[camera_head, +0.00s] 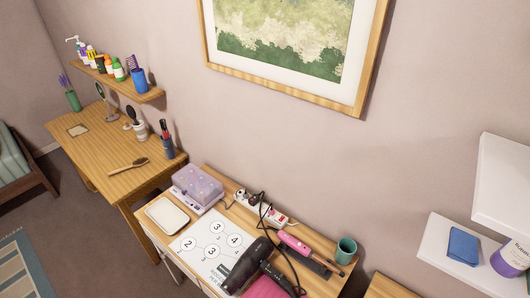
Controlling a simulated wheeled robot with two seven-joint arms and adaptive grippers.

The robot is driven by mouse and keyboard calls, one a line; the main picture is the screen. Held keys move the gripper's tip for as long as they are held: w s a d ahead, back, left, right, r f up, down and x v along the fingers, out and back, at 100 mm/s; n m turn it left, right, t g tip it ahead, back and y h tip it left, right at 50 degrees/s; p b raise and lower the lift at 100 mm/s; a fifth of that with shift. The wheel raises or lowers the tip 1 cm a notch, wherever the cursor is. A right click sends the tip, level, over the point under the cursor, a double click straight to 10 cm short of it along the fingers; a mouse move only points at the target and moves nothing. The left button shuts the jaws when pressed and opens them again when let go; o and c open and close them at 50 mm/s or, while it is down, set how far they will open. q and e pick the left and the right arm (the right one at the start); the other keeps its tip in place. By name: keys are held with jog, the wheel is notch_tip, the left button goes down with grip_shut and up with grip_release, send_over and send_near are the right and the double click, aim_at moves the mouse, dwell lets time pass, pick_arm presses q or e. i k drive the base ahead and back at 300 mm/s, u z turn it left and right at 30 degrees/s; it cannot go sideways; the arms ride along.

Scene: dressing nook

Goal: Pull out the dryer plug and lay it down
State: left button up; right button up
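A black hair dryer (250,262) lies on the right wooden table, near its front edge. A white power strip (280,217) lies at the back of that table, against the wall. Dark plugs (240,194) sit at the strip's left part. A black cord (262,210) loops up at the strip and runs down the table towards the dryer. Which plug belongs to the dryer is too small to tell for sure. Neither of my grippers is in view.
A pink styling tool (294,243), a teal cup (346,250), a lilac box (197,185), a pale tray (167,216) and a numbered sheet (205,252) crowd the table (152,230). A desk (100,150) stands left, with a wall shelf (130,92) above. White shelves (440,245) hang at right.

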aim_at(256, 200)
jog(key=z, duration=1.25)
jog(key=k, duration=0.35)
jog(key=u, duration=1.15)
